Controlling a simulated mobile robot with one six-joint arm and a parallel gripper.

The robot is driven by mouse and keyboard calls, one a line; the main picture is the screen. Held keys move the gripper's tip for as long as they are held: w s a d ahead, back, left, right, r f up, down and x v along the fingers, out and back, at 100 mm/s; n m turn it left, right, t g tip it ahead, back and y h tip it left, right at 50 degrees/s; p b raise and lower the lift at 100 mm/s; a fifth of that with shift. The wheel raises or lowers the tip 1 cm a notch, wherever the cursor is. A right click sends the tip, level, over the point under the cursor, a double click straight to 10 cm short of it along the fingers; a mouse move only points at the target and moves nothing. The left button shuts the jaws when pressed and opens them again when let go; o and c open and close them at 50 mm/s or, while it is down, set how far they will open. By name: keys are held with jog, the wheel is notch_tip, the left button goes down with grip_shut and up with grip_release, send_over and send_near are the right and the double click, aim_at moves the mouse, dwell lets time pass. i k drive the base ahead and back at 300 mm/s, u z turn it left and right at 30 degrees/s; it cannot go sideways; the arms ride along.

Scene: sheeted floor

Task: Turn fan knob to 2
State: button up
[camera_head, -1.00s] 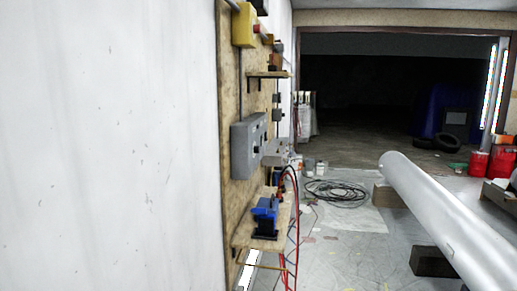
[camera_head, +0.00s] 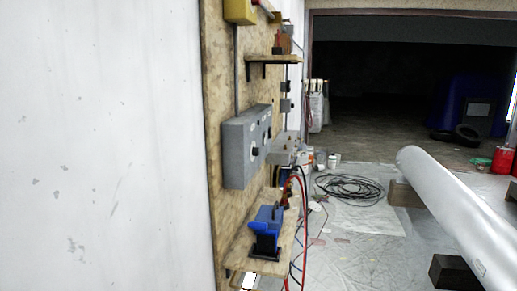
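A grey control box (camera_head: 236,150) is fixed to a plywood board on the left wall and is seen at a steep angle. Its front face carries dark knobs, one knob (camera_head: 256,151) near the lower middle and another higher up to the right. The labels and the knob settings are too small to read, so I cannot tell which is the fan knob. My gripper and arm are not in view.
A small shelf (camera_head: 273,59) sticks out above the box. A lower shelf (camera_head: 240,247) holds a blue tool (camera_head: 266,229), with red and black cables hanging beside it. A large pipe (camera_head: 460,215) lies at right. The sheeted floor between is mostly clear, with a coiled cable (camera_head: 348,187).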

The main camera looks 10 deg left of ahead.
aim_at(255, 150)
jog(key=u, duration=0.05)
jog(key=i, duration=0.85)
jog(key=u, duration=0.15)
jog(key=k, duration=0.45)
jog(key=z, duration=0.1)
